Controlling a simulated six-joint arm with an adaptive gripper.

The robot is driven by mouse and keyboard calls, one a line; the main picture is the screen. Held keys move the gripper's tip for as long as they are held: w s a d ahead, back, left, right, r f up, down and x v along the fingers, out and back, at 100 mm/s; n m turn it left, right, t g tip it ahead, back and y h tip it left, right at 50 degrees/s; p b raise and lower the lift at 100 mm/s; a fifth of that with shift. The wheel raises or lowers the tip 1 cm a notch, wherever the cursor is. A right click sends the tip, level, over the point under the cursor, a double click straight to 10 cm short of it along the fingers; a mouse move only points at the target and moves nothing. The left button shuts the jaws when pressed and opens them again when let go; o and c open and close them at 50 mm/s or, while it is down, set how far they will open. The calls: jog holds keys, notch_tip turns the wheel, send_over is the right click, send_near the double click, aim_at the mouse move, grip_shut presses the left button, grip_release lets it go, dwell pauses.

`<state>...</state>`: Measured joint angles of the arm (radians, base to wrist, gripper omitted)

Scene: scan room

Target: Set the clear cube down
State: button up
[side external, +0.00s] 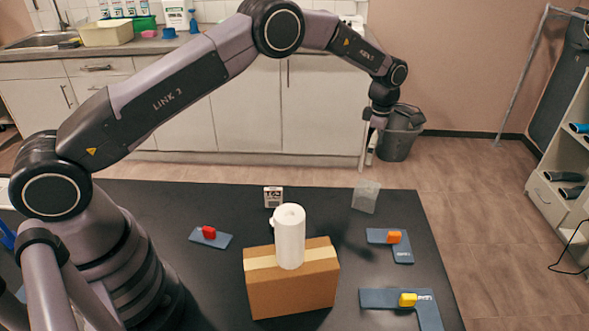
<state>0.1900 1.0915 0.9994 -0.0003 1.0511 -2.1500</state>
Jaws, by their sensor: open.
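The clear cube (366,197) is a pale, see-through block at the far right part of the black table (220,275), near its back edge. It looks slightly turned, and its contact with the table is hard to make out. My gripper (367,160) points down just above the cube in the picture. Its fingers are open, and the cube shows below their tips rather than between them.
A cardboard box (290,290) with a white roll (289,237) on it stands front centre. A small white box (273,197) stands behind.

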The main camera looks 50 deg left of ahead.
jog(key=s+a+r+m+t, duration=0.1)
jog(key=s+a+r+m, duration=0.1)
jog(key=s+r+m, duration=0.5)
jog(key=s+a+r+t, duration=0.1)
jog(key=s+a+r, duration=0.25)
jog(key=r, duration=0.75)
jog(key=s+a+r+m+t, duration=0.15)
jog(key=s+r+m, duration=0.25)
jog(key=s+r, duration=0.4)
jog(key=s+a+m+t, duration=0.2)
jog(key=s+m, duration=0.9)
jog(key=s, duration=1.3)
jog(key=shift+s+a, duration=0.25)
jog(key=shift+a, duration=0.85)
